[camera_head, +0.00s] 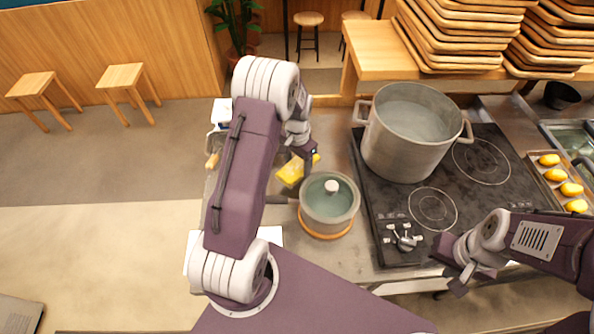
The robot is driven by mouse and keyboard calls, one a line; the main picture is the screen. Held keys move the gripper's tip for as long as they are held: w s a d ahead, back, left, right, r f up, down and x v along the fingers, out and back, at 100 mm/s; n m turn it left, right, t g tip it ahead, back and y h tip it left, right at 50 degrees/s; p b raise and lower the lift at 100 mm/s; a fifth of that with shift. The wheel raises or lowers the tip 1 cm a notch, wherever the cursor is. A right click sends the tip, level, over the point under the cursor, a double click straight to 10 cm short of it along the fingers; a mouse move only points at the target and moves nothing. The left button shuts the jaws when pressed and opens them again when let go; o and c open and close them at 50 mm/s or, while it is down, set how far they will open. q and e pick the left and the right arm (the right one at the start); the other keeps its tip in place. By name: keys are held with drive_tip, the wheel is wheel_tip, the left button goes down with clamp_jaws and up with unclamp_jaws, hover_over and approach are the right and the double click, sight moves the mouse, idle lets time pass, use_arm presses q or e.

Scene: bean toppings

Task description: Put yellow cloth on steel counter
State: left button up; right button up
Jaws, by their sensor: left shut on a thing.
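The yellow cloth (290,172) is at the steel counter (335,165), behind and left of the lidded pot. My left gripper (308,160) is shut on the cloth; a bit of yellow also shows at its right side. The gripper partly hides the cloth, and I cannot tell whether the cloth touches the counter. My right gripper (450,266) is open and empty at the front edge of the stove.
A glass-lidded pot (328,206) stands close in front of the cloth. A large steel pot (411,130) stands on the black stove (400,215). Stacked wooden trays (455,40) are at the back. Several yellow items lie on a tray (540,172) at right.

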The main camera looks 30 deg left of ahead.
sight(298, 173)
use_arm(q)
drive_tip(key=shift+s+d, duration=0.1)
drive_tip(key=shift+s, duration=0.1)
drive_tip(key=shift+s+d+f, duration=0.1)
drive_tip(key=shift+s+f, duration=0.05)
drive_tip(key=f, duration=0.4)
drive_tip(key=shift+w+a+f, duration=0.1)
drive_tip(key=shift+w+a, duration=0.1)
drive_tip(key=shift+w, duration=0.1)
use_arm(e)
drive_tip(key=shift+s+d+r, duration=0.1)
drive_tip(key=shift+s+r, duration=0.05)
drive_tip(key=shift+r, duration=0.1)
use_arm(q)
drive_tip(key=shift+s+d, duration=0.1)
drive_tip(key=shift+s, duration=0.05)
use_arm(e)
drive_tip(key=shift+s, duration=0.1)
use_arm(q)
drive_tip(key=o, duration=1.3)
drive_tip(key=shift+o, duration=1.4)
drive_tip(key=shift+f, duration=0.1)
use_arm(e)
drive_tip(key=shift+f, duration=0.1)
